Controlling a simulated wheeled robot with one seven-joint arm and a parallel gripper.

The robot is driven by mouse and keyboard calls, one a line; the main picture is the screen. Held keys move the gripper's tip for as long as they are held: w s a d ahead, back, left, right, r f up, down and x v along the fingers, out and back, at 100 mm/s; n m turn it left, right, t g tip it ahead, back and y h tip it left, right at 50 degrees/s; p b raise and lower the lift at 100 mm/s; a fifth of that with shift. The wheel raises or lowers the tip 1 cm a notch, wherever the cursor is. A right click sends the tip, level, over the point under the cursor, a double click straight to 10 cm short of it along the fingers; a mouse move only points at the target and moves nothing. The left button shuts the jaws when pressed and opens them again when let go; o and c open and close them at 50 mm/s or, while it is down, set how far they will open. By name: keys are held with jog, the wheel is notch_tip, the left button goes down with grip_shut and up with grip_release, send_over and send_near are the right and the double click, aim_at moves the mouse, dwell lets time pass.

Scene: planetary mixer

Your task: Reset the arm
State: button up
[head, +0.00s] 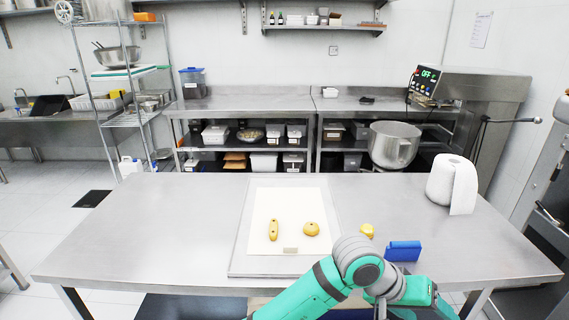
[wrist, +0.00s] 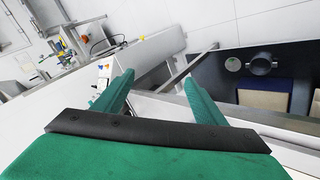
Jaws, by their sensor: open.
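My arm (head: 325,285), green and grey, reaches in from the bottom right in the head view, over the table's front edge. Its end is folded low at the right, and the fingertips are not clear there. In the wrist view my gripper (wrist: 158,88) shows two green fingers spread apart with nothing between them. The gripper is apart from the items on the steel table (head: 130,215).
A tray (head: 235,262) with a pale sheet holds two yellow dough-like pieces (head: 273,230) (head: 311,229). A small yellow piece (head: 367,230), a blue block (head: 403,251) and a paper roll (head: 452,182) stand to the right. The mixer (head: 470,88) is behind. The table's left is clear.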

jog(key=w+d+r+n+t+h, duration=0.3)
jog(key=d+n+t+h, duration=0.15)
jog(key=t+h, duration=0.2)
jog(key=s+a+f+n+t+y, duration=0.4)
jog(key=a+f+t+y, duration=0.1)
jog(key=a+f, duration=0.5)
jog(key=s+a+f+n+t+y, duration=0.4)
jog(key=a+f+n+t+y, duration=0.15)
jog(key=a+f, duration=0.4)
jog(key=s+a+f+m+y, duration=0.1)
jog(key=s+a+m+y, duration=0.1)
jog(key=s+a+m, duration=0.2)
jog(key=s+a+f+m+g+y, duration=0.1)
jog(key=s+a+f+m+y, duration=0.1)
jog(key=s+a, duration=0.9)
jog(key=shift+s+m+y, duration=0.5)
jog(key=shift+s+m, duration=0.5)
jog(key=shift+s, duration=2.65)
jog(key=shift+a, duration=0.1)
